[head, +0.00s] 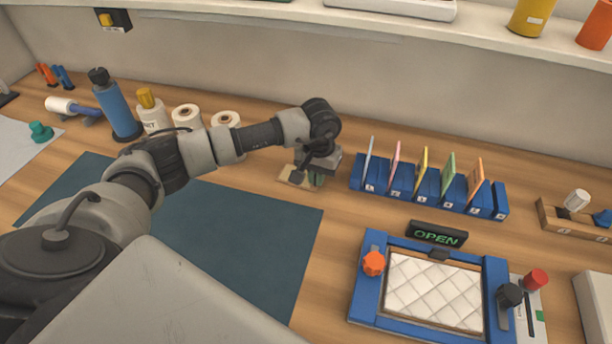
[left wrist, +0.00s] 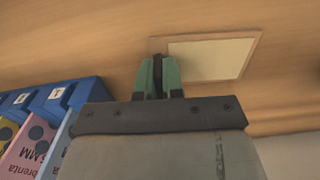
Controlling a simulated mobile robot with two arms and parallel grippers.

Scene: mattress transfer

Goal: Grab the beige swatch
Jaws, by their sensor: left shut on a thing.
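The beige swatch (left wrist: 212,58) is a pale rectangle with a thin brown border, seen in the left wrist view beyond my fingers. In the head view the swatch (head: 292,178) shows low at the counter, left of the blue rack. My left gripper (left wrist: 158,76) has green fingers close together, shut on the swatch at its near left edge. In the head view the left gripper (head: 314,180) is low over the wood and partly hides the swatch. I cannot tell whether the swatch touches the counter. My right gripper is not in view.
A blue rack (head: 428,196) with several coloured upright cards stands just right of my gripper. A blue frame (head: 362,300) with a quilted white pad and an OPEN sign (head: 438,234) lie nearer. White spools (head: 187,117) and a blue bottle (head: 117,108) stand left. A dark teal mat (head: 262,230) is flat.

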